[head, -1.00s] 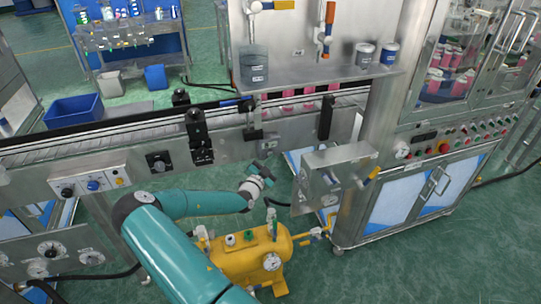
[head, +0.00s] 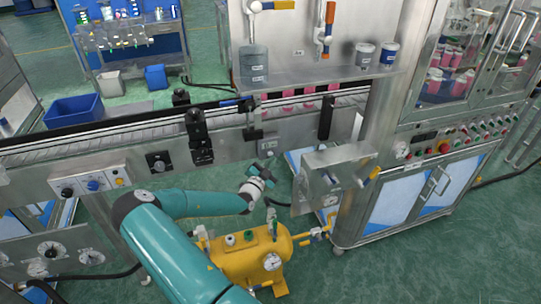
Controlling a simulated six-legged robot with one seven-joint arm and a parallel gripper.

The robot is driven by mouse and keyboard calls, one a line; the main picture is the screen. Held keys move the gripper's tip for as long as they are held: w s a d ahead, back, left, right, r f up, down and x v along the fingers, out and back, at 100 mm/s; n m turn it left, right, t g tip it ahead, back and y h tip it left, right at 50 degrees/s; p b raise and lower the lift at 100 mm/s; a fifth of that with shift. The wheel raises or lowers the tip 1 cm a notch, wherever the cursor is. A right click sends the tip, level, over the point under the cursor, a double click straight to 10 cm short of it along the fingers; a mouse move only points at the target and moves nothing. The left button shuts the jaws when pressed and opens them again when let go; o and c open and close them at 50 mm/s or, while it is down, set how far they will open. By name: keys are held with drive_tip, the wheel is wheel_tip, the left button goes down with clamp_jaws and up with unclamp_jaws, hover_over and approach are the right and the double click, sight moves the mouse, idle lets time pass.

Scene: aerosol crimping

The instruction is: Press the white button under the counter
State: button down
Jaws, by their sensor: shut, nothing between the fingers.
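My gripper (head: 264,174) is small and dark at the end of my teal arm, in front of the conveyor's front panel and left of a steel box. It looks empty. I cannot see its fingers clearly; they appear closed. A small dark display (head: 424,136), possibly the counter, is on the cabinet front at the right. A pale round part (head: 402,151) sits low and left of it; I cannot tell whether it is the white button. My gripper is well to the left of both and apart from them.
The steel box (head: 335,157) with an orange-tipped lever stands between my gripper and the cabinet (head: 418,190). A yellow tank (head: 238,262) with valves and a gauge is below my arm. The conveyor (head: 110,133) runs behind. A knob panel (head: 80,188) is at left.

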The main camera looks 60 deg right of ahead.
drive_tip(key=shift+s+a, duration=0.15)
drive_tip(key=s+a, duration=0.3)
drive_tip(key=shift+s+a, duration=0.25)
idle(0.5)
idle(0.8)
